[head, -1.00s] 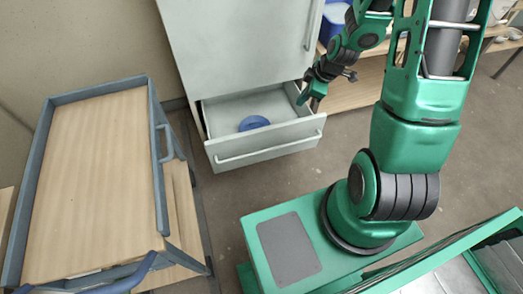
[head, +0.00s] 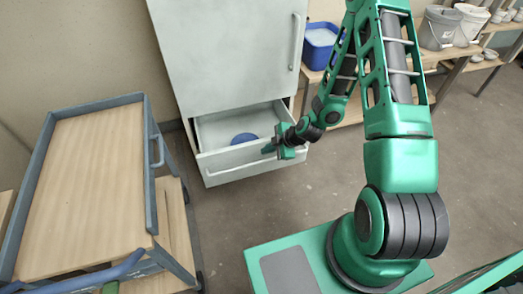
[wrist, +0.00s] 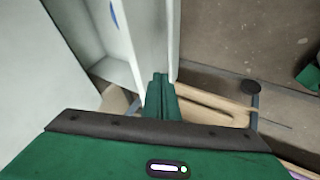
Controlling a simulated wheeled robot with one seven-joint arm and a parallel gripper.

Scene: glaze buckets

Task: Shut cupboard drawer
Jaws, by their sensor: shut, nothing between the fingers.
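The white cupboard (head: 235,55) stands against the back wall. Its bottom drawer (head: 222,128) is pulled part way out, with a blue round item (head: 244,138) inside. The drawer front (head: 225,171) carries a long bar handle. My gripper (head: 269,148) is at the right part of the drawer front, by the handle. In the wrist view, the shut, empty fingers (wrist: 160,84) overlap the edge of the white drawer front (wrist: 141,35). I cannot tell whether they touch it. Part of the blue item also shows there (wrist: 113,14).
A wooden-topped trolley (head: 85,190) with a blue-grey frame stands left of the drawer. A shelf with a blue bin (head: 319,48) and grey buckets (head: 438,28) runs along the right back. Bare floor (head: 270,205) lies in front of the drawer.

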